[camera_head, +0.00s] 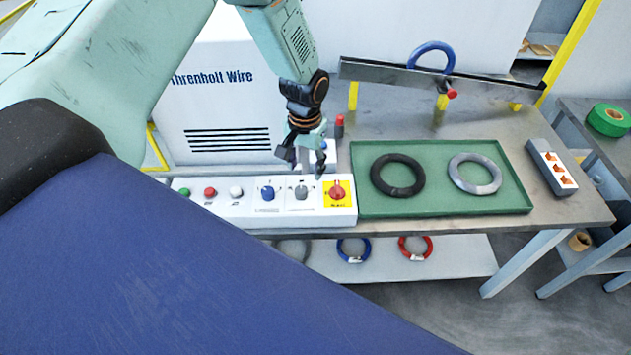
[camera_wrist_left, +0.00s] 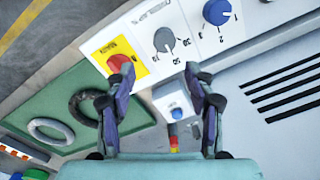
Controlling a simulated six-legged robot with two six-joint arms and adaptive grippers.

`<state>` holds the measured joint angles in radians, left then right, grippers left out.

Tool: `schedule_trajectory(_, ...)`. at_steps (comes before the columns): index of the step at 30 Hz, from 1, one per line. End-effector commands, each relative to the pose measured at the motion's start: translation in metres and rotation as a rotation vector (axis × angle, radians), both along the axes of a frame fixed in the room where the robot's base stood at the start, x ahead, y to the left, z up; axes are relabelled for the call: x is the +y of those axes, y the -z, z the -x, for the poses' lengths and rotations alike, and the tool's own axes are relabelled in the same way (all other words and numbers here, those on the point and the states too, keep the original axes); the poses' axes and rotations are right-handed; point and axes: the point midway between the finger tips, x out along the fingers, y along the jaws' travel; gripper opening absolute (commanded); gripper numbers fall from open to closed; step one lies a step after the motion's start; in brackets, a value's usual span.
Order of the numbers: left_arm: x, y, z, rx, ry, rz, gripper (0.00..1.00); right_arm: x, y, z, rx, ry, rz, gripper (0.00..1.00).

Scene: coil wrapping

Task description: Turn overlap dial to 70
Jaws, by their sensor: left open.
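The overlap dial looks to be the grey knob (camera_head: 301,191) on the white control panel (camera_head: 225,212), between a blue knob (camera_head: 267,193) and a red switch on a yellow plate (camera_head: 337,190). The left wrist view shows the grey knob (camera_wrist_left: 165,40) with small numbers around it; its exact setting is too small to read surely. My left gripper (camera_head: 303,164) is above and behind the grey knob, pointing down, open and empty. In the left wrist view its fingers (camera_wrist_left: 160,72) are apart, with the knob beyond their tips and not touched. My right gripper is not in view.
Green, red and white buttons (camera_head: 210,192) sit left on the panel. A green tray (camera_head: 440,206) to the right holds a black ring (camera_head: 397,176) and a grey ring (camera_head: 474,174). A small box with a blue knob (camera_wrist_left: 175,108) stands behind the panel, near the gripper.

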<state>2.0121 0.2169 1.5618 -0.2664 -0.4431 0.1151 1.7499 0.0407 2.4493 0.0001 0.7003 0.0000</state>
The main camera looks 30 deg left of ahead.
Motion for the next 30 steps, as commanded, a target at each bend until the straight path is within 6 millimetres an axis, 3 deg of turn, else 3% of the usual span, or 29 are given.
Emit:
schedule_trajectory(8,0.004,0.029,0.009,0.014,-0.011,0.001,0.54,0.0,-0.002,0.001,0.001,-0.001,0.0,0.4)
schedule_trajectory(18,0.003,0.072,0.005,0.01,-0.007,0.001,0.54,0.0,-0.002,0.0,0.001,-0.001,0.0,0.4)
schedule_trajectory(30,0.002,0.078,0.001,0.009,-0.006,0.002,0.52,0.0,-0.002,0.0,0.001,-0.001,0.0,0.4)
